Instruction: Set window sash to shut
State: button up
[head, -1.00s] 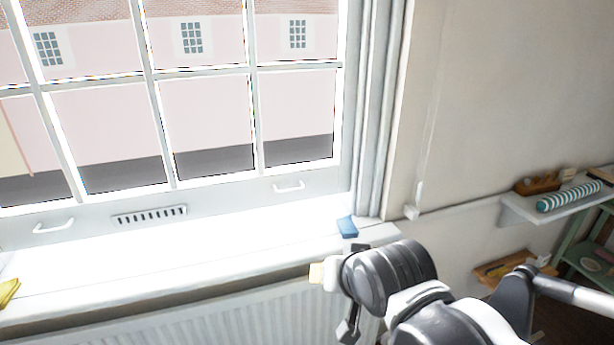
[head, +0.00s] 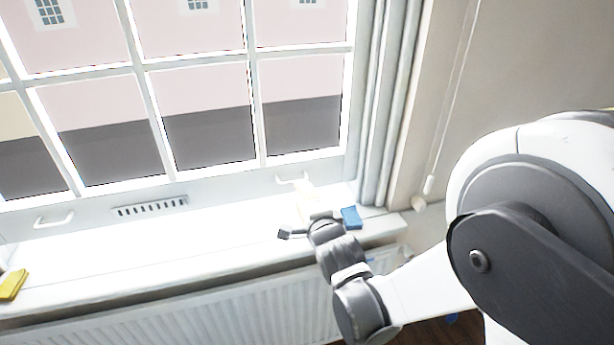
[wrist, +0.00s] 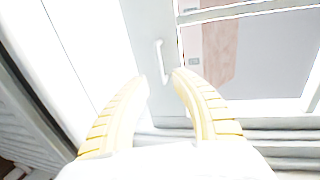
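The white window sash (head: 232,191) has a grid of panes and a bottom rail close above the sill. Whether a gap is left under the rail is hard to tell in the glare. The rail carries a left handle (head: 54,219) and a right handle (head: 292,180). My gripper (head: 303,192) is just in front of the right handle, its pale fingers washed out against the sill. In the wrist view, the two yellow ridged fingers (wrist: 158,78) are apart and empty. The right handle (wrist: 162,62) shows just beyond the gap between the fingertips, not clasped.
A blue block (head: 351,217) lies on the sill (head: 190,252) just right of my gripper. A yellow item (head: 13,285) lies at the sill's left end. A white radiator (head: 220,315) is below. A pull cord (head: 430,184) hangs by the wall at right.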

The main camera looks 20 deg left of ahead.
aim_at(293, 182)
jog(key=b+x, duration=0.2)
jog(key=x, duration=0.7)
jog(key=shift+d, duration=0.1)
jog(key=shift+f, duration=0.1)
grip_shut()
